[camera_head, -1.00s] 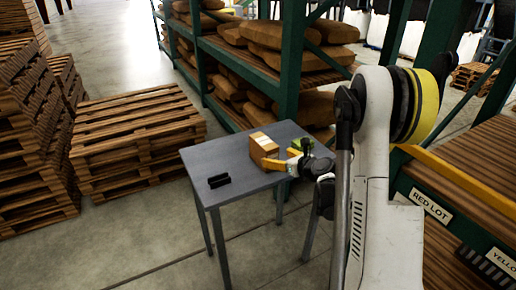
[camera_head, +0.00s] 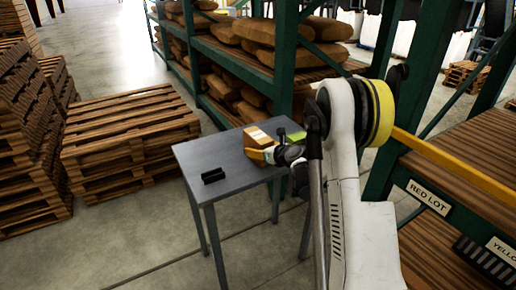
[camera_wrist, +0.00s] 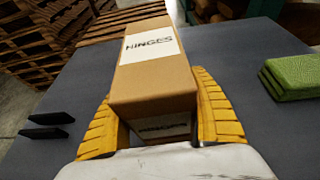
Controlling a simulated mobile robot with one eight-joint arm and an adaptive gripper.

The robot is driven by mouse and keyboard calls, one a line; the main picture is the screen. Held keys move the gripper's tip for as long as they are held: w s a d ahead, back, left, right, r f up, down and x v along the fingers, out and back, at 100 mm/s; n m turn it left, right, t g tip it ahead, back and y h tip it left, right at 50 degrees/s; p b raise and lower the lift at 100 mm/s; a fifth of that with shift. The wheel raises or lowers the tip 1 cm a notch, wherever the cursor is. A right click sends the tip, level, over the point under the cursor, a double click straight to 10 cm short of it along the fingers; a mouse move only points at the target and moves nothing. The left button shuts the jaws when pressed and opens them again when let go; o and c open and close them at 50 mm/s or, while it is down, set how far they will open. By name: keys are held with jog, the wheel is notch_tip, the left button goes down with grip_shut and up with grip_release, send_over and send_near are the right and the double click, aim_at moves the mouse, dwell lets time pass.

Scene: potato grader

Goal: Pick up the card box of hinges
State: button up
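The card box of hinges (camera_head: 257,137) is brown with a white label and sits on the grey table. In the wrist view the box (camera_wrist: 150,84) shows its "HINGES" label on top and its near end facing me. My gripper (camera_head: 262,154) is low over the table at the near side of the box. In the wrist view the yellow fingers of my gripper (camera_wrist: 151,90) are spread, one on each side of the near end of the box. The right finger looks very close to the box; I cannot tell whether it touches.
A green item (camera_wrist: 292,76) lies on the table (camera_head: 226,157) to the right of the box. Two black pieces (camera_wrist: 45,125) lie to the left. A green rack (camera_head: 288,75) with sacks stands behind the table, and stacked pallets (camera_head: 128,130) stand left.

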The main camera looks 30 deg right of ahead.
jog(key=c, duration=1)
jog(key=shift+o, duration=0.2)
